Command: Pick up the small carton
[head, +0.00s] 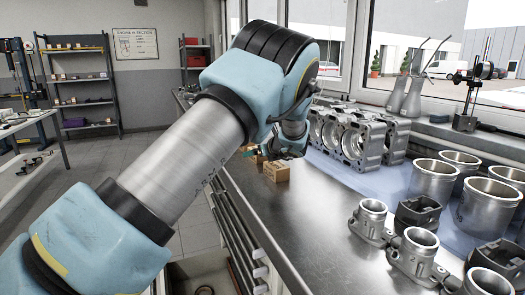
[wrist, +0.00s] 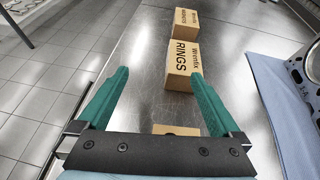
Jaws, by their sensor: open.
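Three brown cartons show in the wrist view. One labelled RINGS (wrist: 183,62) stands in the middle, beyond and between my open fingers. Another labelled carton (wrist: 186,20) stands behind it. Only the top edge of a third carton (wrist: 176,130) shows, low between my fingers; the gripper's bar hides the rest. I cannot tell for sure which is the small carton. In the head view one carton (head: 276,172) stands clear on the bench, with part of another behind it. My gripper (wrist: 158,75) is open and empty, its teal fingers apart; my arm mostly hides it in the head view.
The metal bench top (head: 322,215) is clear in front of the cartons. A blue cloth (wrist: 268,90) lies to their right, with an engine block (head: 352,140) on it. Cylinder liners (head: 433,182) and other metal parts crowd the right. The bench's left edge drops to the tiled floor (wrist: 50,70).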

